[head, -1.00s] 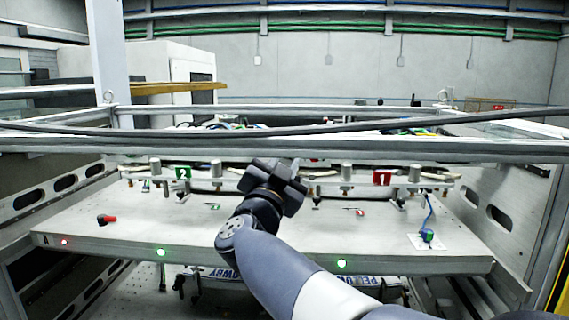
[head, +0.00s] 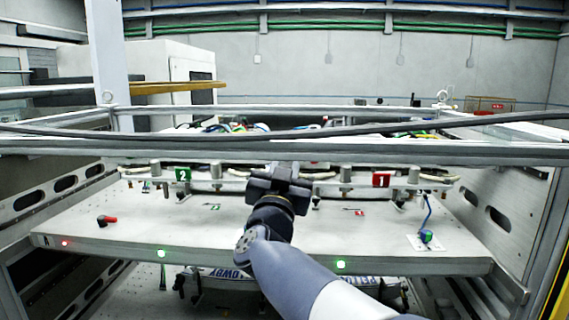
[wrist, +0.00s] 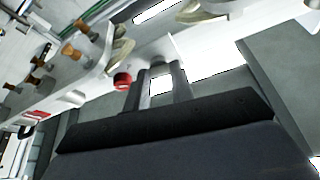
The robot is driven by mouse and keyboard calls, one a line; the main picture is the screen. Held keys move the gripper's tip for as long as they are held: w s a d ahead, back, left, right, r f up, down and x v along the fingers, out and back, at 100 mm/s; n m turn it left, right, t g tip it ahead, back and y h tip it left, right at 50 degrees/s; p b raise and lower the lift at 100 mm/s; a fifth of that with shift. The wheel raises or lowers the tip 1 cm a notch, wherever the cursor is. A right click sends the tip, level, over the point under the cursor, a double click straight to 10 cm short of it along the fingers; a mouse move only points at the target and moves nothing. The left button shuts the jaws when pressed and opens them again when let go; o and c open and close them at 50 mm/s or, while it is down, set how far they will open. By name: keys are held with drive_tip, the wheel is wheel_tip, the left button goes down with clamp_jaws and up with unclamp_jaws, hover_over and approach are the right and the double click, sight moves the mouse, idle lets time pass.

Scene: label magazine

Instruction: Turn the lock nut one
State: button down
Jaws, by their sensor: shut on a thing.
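My gripper (head: 281,172) is at the front rail of the magazine, between the green 2 sign (head: 182,175) and the red 1 sign (head: 381,180). In the wrist view my gripper (wrist: 161,70) has its two fingers against the rail. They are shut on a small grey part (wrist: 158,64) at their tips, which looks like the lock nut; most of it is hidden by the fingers. In the head view my gripper hides this spot.
A pale shelf (head: 150,225) lies below the rail, with a red-and-black handle (head: 106,220) at left and a green-topped button (head: 427,236) at right. A frame bar (head: 400,150) and a black cable cross above my gripper. Several posts stand along the rail.

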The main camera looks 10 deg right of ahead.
drive_tip(key=n+y, duration=0.1)
drive_tip(key=n, duration=0.2)
drive_tip(key=n+y, duration=0.2)
drive_tip(key=n, duration=0.1)
drive_tip(key=n+t+y, duration=0.1)
drive_tip(key=n+y, duration=0.1)
drive_tip(key=n, duration=0.1)
drive_tip(key=shift+s+d+n, duration=0.1)
drive_tip(key=shift+d+n, duration=0.2)
drive_tip(key=shift+d, duration=0.05)
drive_tip(key=n+y, duration=0.2)
drive_tip(key=n, duration=0.2)
drive_tip(key=shift+d+n+b, duration=0.1)
drive_tip(key=shift+n+b, duration=0.2)
drive_tip(key=shift+b, duration=0.1)
drive_tip(key=shift+n+g+y+b, duration=0.5)
drive_tip(key=shift+n+y, duration=0.4)
drive_tip(key=shift+n, duration=0.6)
drive_tip(key=shift+r+n, duration=0.1)
drive_tip(key=shift+n, duration=0.3)
drive_tip(key=c, duration=1.2)
unclamp_jaws()
drive_tip(key=shift+s, duration=0.2)
drive_tip(key=b+v, duration=0.3)
drive_tip(key=v, duration=0.7)
drive_tip(key=shift+s, duration=0.3)
